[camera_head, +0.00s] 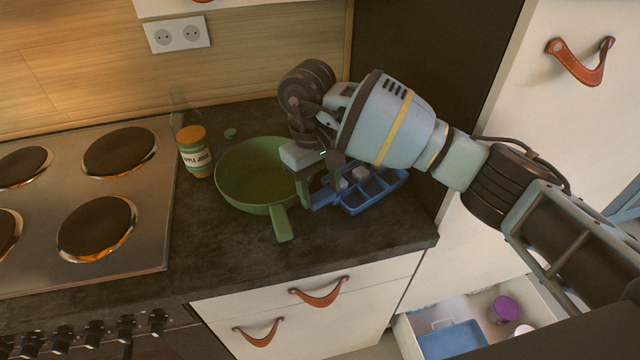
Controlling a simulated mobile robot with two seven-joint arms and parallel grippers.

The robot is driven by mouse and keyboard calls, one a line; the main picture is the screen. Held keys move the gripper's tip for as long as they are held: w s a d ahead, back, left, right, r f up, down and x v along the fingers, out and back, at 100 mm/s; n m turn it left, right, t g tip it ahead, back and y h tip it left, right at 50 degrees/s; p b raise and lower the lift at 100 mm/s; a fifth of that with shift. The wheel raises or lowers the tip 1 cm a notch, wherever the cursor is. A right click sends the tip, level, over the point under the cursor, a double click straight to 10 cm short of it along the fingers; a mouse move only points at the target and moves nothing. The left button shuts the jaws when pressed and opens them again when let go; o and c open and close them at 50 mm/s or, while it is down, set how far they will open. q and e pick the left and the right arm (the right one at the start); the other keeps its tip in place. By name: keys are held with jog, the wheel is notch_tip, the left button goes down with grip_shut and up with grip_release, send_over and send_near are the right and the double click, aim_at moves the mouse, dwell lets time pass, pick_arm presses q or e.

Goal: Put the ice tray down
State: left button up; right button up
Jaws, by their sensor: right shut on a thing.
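The blue ice tray (372,194) is at the right end of the dark counter, with pale cubes in some of its compartments. My right gripper (312,200) is shut on the tray's left end. The tray is low over the counter; I cannot tell whether its underside touches it. My left gripper is not in view.
A green pan (255,175) is just left of the tray, its handle toward the front. An apple juice jar (195,152) stands beside the stove (150,215). An open drawer (408,340) at the lower right holds a blue item (452,340) and a purple one (503,309). The counter's front (345,238) is clear.

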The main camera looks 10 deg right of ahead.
jog(key=o, duration=1.3)
jog(key=shift+f, duration=0.1)
jog(key=shift+r, duration=0.35)
jog(key=shift+w+r, duration=0.15)
jog(key=shift+r, duration=0.2)
notch_tip(320, 180, up, 11)
jog(key=w, duration=0.1)
jog(key=shift+w+a, duration=0.15)
jog(key=shift+a, duration=0.25)
jog(key=shift+f, duration=0.15)
